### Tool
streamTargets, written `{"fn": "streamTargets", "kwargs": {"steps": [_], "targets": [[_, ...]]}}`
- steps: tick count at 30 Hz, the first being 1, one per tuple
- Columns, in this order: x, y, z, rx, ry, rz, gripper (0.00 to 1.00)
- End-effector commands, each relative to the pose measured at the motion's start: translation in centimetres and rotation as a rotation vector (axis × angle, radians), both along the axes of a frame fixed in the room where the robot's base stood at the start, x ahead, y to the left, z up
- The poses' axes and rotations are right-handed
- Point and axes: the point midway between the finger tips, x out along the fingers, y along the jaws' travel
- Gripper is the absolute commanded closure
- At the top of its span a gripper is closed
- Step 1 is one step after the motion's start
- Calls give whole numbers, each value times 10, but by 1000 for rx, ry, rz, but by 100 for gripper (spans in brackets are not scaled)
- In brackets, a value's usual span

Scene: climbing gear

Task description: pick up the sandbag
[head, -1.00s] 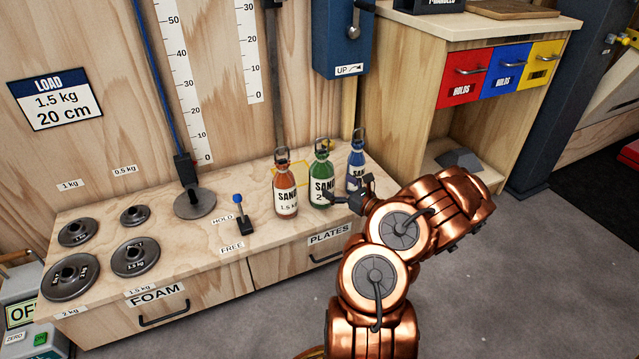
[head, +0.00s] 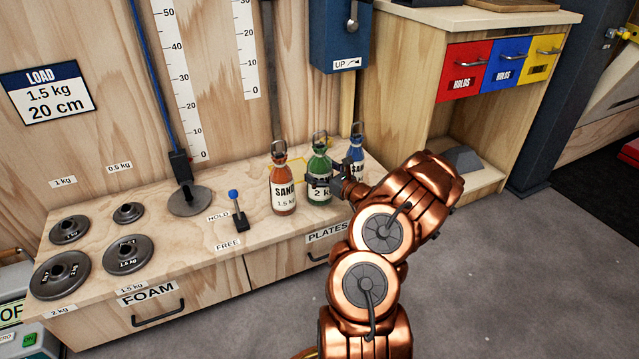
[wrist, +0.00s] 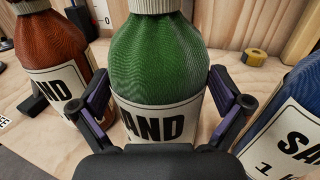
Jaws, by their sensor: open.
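Three bottle-shaped sandbags stand upright in a row on the wooden bench. The orange-brown one, labelled 1.5 kg (head: 283,180), is on the left. The green one, labelled 2 kg (head: 320,168), is in the middle. The blue one (head: 356,152) is on the right, partly hidden by my arm. In the wrist view the green sandbag (wrist: 160,58) fills the centre. My gripper (wrist: 160,105) is open, with one finger on each side of the green sandbag at label height. It also shows in the head view (head: 318,184). I cannot tell if the fingers touch it.
The brown (wrist: 50,50) and blue (wrist: 295,125) sandbags stand close on either side of my fingers. Several metal plates (head: 60,275) lie at the bench's left. A hold/free lever (head: 237,210) stands left of the sandbags. A yellow-brown roll (wrist: 254,57) lies behind.

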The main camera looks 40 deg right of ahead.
Motion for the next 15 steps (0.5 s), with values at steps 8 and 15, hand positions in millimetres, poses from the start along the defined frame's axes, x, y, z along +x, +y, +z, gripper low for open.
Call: {"fn": "streamTargets", "kwargs": {"steps": [8, 15], "targets": [[0, 1, 0, 0, 0, 2, 24], [0, 1, 0, 0, 0, 2, 49]]}}
